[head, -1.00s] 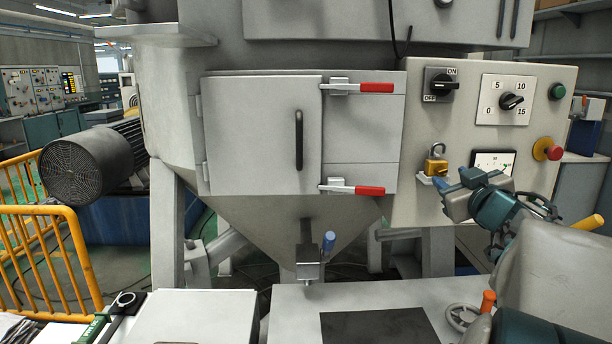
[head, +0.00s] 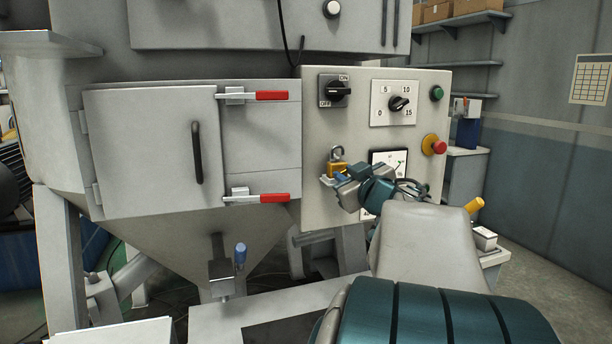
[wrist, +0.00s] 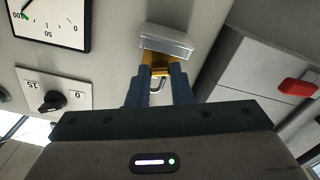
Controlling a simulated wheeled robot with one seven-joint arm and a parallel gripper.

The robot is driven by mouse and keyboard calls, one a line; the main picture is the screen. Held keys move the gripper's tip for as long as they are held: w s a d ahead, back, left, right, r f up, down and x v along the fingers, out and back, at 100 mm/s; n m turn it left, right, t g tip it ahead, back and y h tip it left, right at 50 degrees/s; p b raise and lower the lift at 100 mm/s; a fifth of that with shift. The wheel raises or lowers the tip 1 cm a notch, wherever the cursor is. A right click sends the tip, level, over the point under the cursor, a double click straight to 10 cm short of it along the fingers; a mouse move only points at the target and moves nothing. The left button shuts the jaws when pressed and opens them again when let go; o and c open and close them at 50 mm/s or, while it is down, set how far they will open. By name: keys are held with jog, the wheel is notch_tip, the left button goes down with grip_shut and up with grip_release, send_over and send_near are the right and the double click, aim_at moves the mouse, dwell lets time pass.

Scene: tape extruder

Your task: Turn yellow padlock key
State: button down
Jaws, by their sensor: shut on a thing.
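The yellow padlock (head: 336,169) with a grey shackle sits upright on a small pale bracket (head: 327,181) at the lower left of the control panel. My gripper (head: 342,176) reaches it from the lower right, its blue fingertips at the padlock's front. In the wrist view, which is upside down, the padlock (wrist: 156,59) shows between the two blue fingers (wrist: 161,70), below the bracket (wrist: 166,40) in the picture. The fingers are shut on the padlock's yellow part. A separate key cannot be made out; the fingers cover that spot.
The panel (head: 312,125) carries an on/off switch (head: 337,91), a dial (head: 399,104), a green button (head: 437,93), a red-and-yellow stop button (head: 435,145) and a gauge (head: 388,160). A hatch door with red-handled latches (head: 273,198) is to the left.

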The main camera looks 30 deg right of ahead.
jog(key=shift+n, duration=0.4)
jog(key=n+b, duration=0.4)
jog(key=n, duration=0.9)
jog(key=shift+f+b, duration=0.1)
jog(key=shift+b, duration=0.2)
jog(key=c, duration=1.3)
grip_release()
